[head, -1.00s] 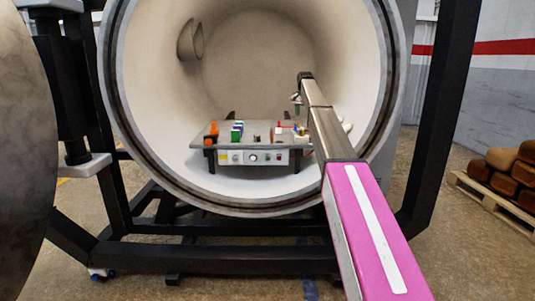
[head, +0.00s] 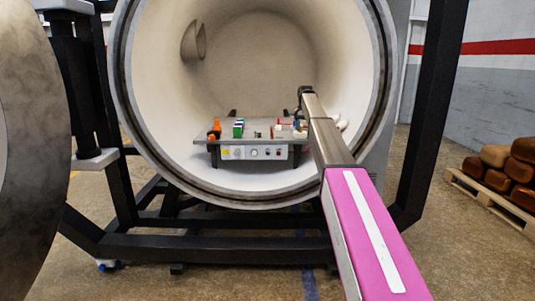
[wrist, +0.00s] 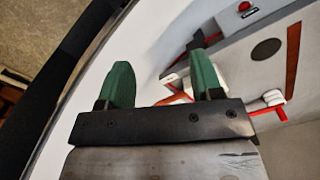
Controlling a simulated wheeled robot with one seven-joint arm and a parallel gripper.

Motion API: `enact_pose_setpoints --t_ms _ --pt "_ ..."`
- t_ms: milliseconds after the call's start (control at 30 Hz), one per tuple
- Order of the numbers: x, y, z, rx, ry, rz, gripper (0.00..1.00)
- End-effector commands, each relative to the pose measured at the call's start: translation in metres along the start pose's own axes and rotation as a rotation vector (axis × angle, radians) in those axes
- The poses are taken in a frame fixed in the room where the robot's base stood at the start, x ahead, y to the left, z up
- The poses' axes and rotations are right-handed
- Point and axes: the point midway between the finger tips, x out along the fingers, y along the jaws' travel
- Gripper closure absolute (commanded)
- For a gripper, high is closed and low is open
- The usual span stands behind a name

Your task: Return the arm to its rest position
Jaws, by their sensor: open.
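My arm with its pink link reaches forward into the round furnace chamber (head: 256,60) at the right of its opening in the head view. At its far end, my gripper is mostly hidden behind the arm. In the wrist view my gripper (wrist: 160,78) shows two green fingers, spread apart with nothing held between them. Beyond the fingers lies part of the grey worktable, with a dark disc (wrist: 266,49), a red button (wrist: 244,7) and white and red pieces near the fingers. I cannot tell whether the fingers touch any of these.
The worktable (head: 205,133) inside the chamber carries orange, green and other small items. The pale chamber rim (head: 120,110) curves close around my arm. Black frame posts (head: 435,100) stand at both sides. A pallet of brown blocks (head: 490,200) is at the right.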

Motion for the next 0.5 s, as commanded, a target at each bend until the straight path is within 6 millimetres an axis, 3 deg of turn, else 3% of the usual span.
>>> enact_pose_setpoints --t_ms 267,367,500 --pt "0.084 0.030 0.056 -0.060 -0.002 0.001 0.40" --pt "0.127 0.047 0.089 -0.095 -0.004 0.002 0.40" --pt "0.198 0.080 0.150 -0.160 -0.004 0.002 0.40"
